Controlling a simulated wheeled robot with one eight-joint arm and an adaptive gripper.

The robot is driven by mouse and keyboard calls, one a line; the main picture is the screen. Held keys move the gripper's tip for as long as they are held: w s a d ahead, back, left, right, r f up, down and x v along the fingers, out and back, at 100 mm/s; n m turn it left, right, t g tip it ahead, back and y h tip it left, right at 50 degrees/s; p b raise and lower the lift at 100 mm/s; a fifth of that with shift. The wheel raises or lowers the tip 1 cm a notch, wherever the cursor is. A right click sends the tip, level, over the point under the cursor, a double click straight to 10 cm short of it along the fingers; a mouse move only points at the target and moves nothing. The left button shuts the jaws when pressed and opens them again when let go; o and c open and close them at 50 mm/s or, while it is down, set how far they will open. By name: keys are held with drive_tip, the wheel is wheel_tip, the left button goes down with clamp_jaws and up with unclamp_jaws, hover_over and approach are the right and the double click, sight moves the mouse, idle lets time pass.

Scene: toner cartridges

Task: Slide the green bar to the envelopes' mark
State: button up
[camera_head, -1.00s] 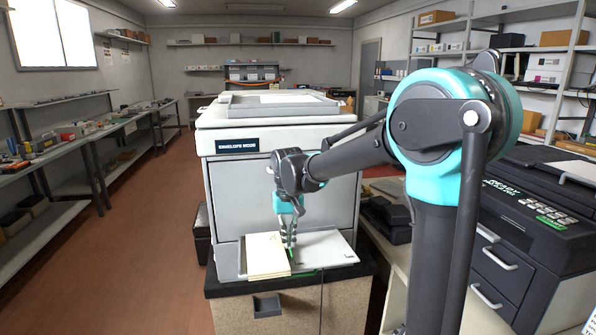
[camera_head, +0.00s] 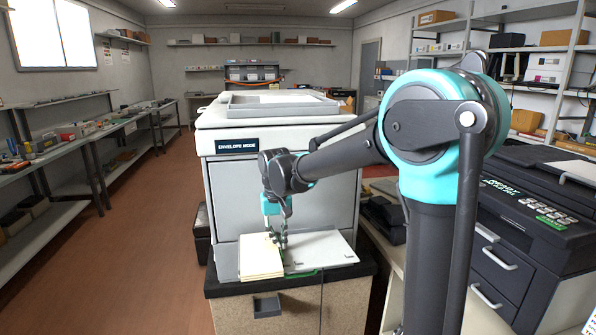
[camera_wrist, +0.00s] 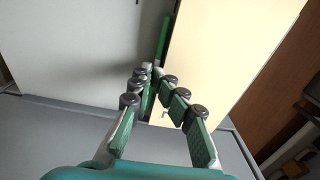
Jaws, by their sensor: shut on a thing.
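My gripper (camera_head: 281,243) reaches down onto the grey tray (camera_head: 335,249) at the front of the printer, at the right edge of a cream envelope stack (camera_head: 260,259). In the wrist view my gripper's fingertips (camera_wrist: 153,72) are close together, shut on the green bar (camera_wrist: 163,36), which runs along the edge of the envelopes (camera_wrist: 215,50). In the head view the fingers mostly hide the bar's upright part; a thin green strip (camera_head: 302,273) shows at the tray's front edge. I cannot clearly make out the envelopes' mark.
The printer (camera_head: 230,195) with an "ENVELOPE MODE" label (camera_head: 237,145) rises behind the tray. The tray is bare to the right of my gripper. A dark machine with drawers (camera_head: 520,215) stands at the right. A shelf bench (camera_head: 80,140) lines the left wall.

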drive_tip(key=shift+o, duration=0.7)
drive_tip(key=shift+s+a, duration=0.1)
drive_tip(key=shift+a, duration=0.65)
drive_tip(key=shift+o, duration=1.2)
drive_tip(key=shift+a, duration=0.1)
drive_tip(key=shift+r, duration=0.1)
drive_tip(key=shift+s+r, duration=0.1)
drive_tip(key=shift+r, duration=3.3)
